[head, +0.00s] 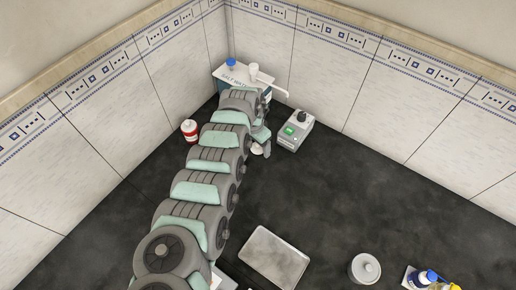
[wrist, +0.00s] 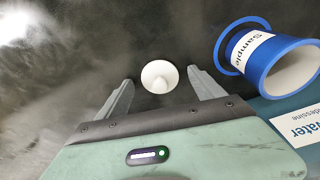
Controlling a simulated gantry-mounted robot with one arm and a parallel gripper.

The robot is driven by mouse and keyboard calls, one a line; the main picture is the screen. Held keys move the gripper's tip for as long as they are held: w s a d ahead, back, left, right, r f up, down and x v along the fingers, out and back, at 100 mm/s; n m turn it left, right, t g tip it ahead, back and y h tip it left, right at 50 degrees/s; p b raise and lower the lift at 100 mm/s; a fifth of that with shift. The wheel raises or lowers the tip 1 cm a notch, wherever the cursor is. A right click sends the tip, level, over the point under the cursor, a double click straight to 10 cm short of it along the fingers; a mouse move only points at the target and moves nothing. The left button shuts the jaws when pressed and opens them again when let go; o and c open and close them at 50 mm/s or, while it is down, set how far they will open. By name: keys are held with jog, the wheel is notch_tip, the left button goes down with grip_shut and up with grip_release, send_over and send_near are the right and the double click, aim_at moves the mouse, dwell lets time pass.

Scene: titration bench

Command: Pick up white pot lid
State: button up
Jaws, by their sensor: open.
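A small white round piece (wrist: 160,77) with a cone-like shape lies in the wrist view between my fingertips, against the dark bench; I take it as the white pot lid, though its shape is not fully clear. My gripper (wrist: 161,84) is open, with one finger on each side of it and visible gaps to both. In the head view a white piece (head: 257,149) shows beside my gripper (head: 263,141), partly hidden by it. A separate pale grey pot (head: 365,268) with a knobbed lid stands at the lower right of the head view.
A blue container labelled "Sample" (wrist: 270,55) is close to my right finger in the wrist view. A labelled salt water box (head: 222,76) stands behind, a grey device (head: 295,132) to the right, a red bottle (head: 190,131) to the left. A metal tray (head: 275,257) lies in front.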

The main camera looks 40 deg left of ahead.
jog(key=shift+c, duration=0.4)
jog(key=c, duration=1.4)
